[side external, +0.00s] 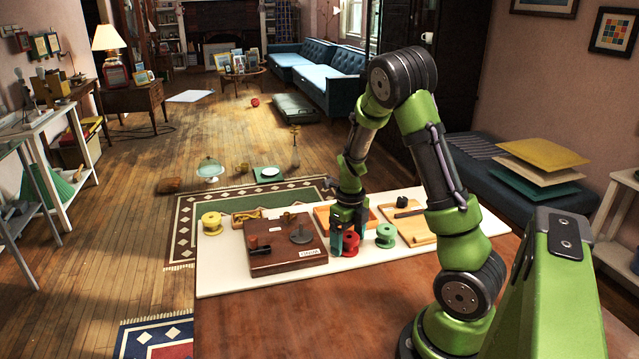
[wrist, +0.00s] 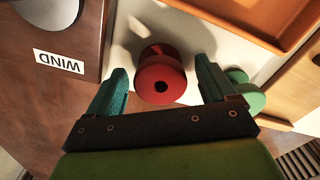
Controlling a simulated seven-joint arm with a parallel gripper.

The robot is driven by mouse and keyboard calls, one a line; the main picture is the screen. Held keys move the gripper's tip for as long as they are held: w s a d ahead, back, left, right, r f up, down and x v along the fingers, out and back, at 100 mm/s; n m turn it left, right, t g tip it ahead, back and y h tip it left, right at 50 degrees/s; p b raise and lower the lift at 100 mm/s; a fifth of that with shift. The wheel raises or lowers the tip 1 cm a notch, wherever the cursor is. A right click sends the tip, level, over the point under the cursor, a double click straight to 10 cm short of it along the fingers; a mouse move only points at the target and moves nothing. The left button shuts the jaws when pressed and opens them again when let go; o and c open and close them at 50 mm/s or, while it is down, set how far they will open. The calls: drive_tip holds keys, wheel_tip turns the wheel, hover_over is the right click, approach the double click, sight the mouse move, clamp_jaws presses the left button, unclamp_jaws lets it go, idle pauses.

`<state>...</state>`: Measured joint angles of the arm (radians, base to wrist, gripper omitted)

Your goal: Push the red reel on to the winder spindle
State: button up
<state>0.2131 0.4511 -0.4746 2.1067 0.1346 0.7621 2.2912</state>
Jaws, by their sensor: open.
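The red reel (side external: 351,242) stands on the white mat. In the wrist view the red reel (wrist: 161,75), with a dark centre hole, is between my two teal fingers with gaps at the sides. My gripper (side external: 348,238) is open and low around it; in the wrist view my gripper (wrist: 161,72) holds nothing. The winder (side external: 285,262) is a brown wooden box left of my gripper, with a small label. A grey disc with an upright post, apparently the spindle (side external: 301,234), is on its top. In the wrist view the winder (wrist: 92,30) is partly cut off.
A green reel (side external: 385,236) stands close to the right of my gripper, also visible in the wrist view (wrist: 245,95). A yellow reel (side external: 211,223) stands at the mat's left end. An orange tray (wrist: 262,22) lies behind; a wooden tray (side external: 418,236) is right.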

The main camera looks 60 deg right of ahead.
drive_tip(key=shift+f, duration=0.25)
drive_tip(key=c, duration=1)
wheel_tip(320, 180, up, 10)
drive_tip(key=shift+r, duration=0.1)
drive_tip(key=shift+c, duration=0.2)
drive_tip(key=o, duration=0.5)
drive_tip(key=shift+c, duration=0.2)
drive_tip(key=c, duration=0.9)
